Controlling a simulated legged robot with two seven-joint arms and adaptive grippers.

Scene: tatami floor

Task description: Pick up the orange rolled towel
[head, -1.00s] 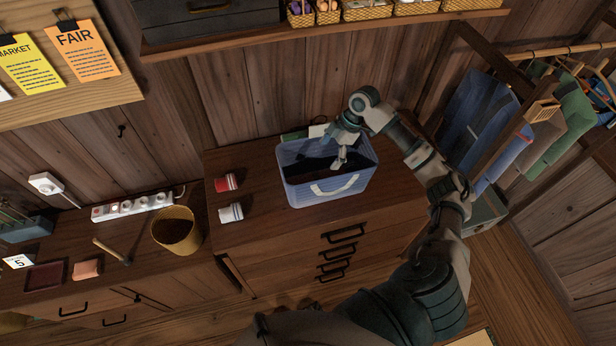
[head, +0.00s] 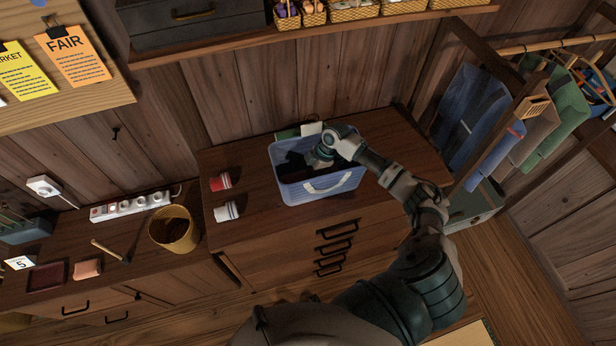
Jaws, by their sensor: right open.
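My right arm reaches from the lower right to the blue basket (head: 345,186) on the wooden chest. My right gripper (head: 317,160) is open and points down inside the basket. Its fingertips are hard to make out against the dark inside, and I see nothing held. No orange rolled towel shows clearly in the basket; the inside is dark and partly hidden by the gripper. A small salmon-orange item (head: 88,268) lies on the lower counter at the left, well away from the gripper; I cannot tell whether it is a rolled towel. My left gripper is not in view.
A red cup (head: 221,182) and a white cup (head: 227,212) lie left of the basket. A wicker bin (head: 174,231), a power strip (head: 130,206) and a hammer (head: 108,250) are on the lower counter. A shelf (head: 400,18) overhangs behind. The chest top right of the basket is clear.

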